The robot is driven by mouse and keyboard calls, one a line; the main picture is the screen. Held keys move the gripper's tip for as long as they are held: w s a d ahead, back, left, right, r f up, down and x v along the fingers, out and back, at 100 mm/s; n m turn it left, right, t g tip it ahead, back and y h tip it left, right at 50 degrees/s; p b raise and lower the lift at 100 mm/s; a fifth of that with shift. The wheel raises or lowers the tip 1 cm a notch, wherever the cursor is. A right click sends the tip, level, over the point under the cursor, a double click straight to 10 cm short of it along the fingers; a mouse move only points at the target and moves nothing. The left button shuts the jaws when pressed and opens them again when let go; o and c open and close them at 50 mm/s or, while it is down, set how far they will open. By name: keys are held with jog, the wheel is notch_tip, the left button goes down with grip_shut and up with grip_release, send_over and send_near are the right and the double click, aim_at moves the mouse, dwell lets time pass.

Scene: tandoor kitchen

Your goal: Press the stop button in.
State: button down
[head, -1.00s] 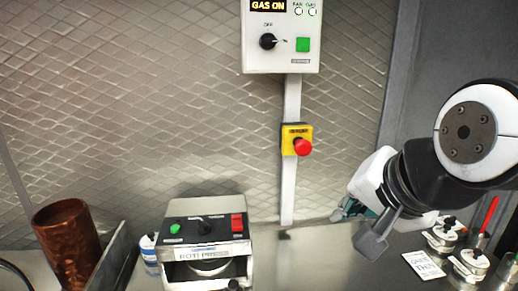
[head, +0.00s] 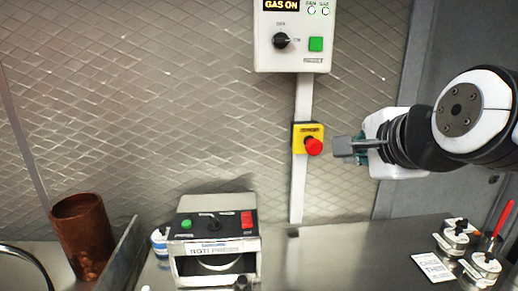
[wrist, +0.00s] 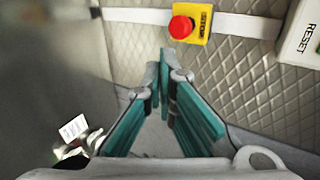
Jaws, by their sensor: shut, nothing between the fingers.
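The stop button is a red mushroom knob (head: 314,146) on a yellow box (head: 300,133) fixed to the quilted metal wall, below the gas control panel. In the wrist view the red knob (wrist: 181,27) and its yellow box marked STOP (wrist: 206,22) are ahead, beyond the fingertips. My gripper (head: 342,147) is shut and empty, just right of the knob in the head view, pointing left toward it. A small gap shows between fingertips and knob in the picture. In the wrist view my gripper (wrist: 164,75) has its fingertips together, and the knob shows clear of them.
The control panel (head: 292,52) reads GAS ON. A roti press (head: 213,225) stands on the counter below, with a copper cup (head: 80,235) left of it. Spice jars (head: 455,240) and a card (head: 433,267) lie at right. The counter's middle is clear.

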aim_at(313, 146)
jog(key=w+r+x, duration=0.1)
jog(key=x, duration=1.1)
jog(key=shift+w+r+b, duration=0.15)
jog(key=shift+w+b, duration=0.15)
jog(key=shift+b, duration=0.1)
jog(key=shift+w+b, duration=0.45)
jog(key=shift+w, duration=0.45)
